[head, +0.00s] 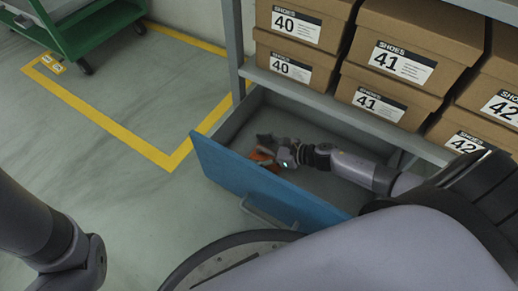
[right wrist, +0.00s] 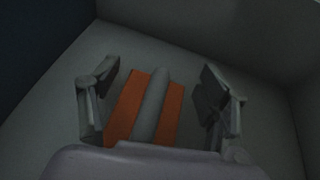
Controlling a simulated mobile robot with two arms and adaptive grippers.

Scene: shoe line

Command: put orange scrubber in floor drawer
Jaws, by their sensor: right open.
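The floor drawer (head: 262,187) is pulled open under the shelf, its blue front facing me. My right arm reaches into it, and my right gripper (head: 268,150) is inside near the drawer's left end. The orange scrubber (head: 262,157) shows partly beside the gripper, inside the drawer. In the right wrist view the scrubber (right wrist: 174,115) lies on the drawer floor, orange with a grey strip along its middle. The open fingers (right wrist: 162,100) stand on either side of it, with gaps between. My left arm shows at the left edge of the head view, but its gripper is out of view.
Shoe boxes (head: 405,55) marked 40, 41 and 42 stand on the shelf (head: 340,110) just above the drawer. A green cart (head: 85,35) stands at the upper left. Yellow floor tape (head: 110,123) borders clear floor left of the drawer.

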